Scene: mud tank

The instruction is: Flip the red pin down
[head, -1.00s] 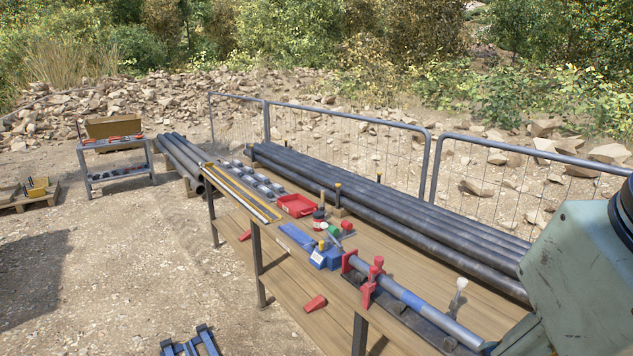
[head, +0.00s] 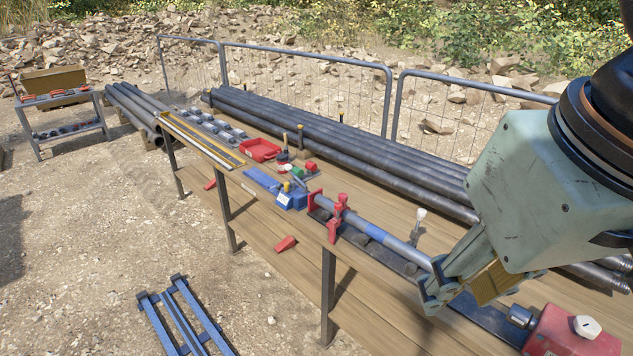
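A red clamp with a knobbed top (head: 337,217) stands around a grey and blue tube (head: 385,238) on the bench. It is the most pin-like red part I see, but I cannot tell whether it is the red pin. A smaller red bracket (head: 313,200) stands at the tube's left end. My gripper (head: 436,290) is at the tube's right end, to the right of the red clamp and apart from it. The arm hides part of the gripper, and I cannot tell how far its fingers are apart or whether they touch the tube.
A red block with a white knob (head: 573,331) sits at the lower right of the bench. A white-topped peg (head: 420,220) stands behind the tube. Long dark pipes (head: 340,140) lie along the bench's back.

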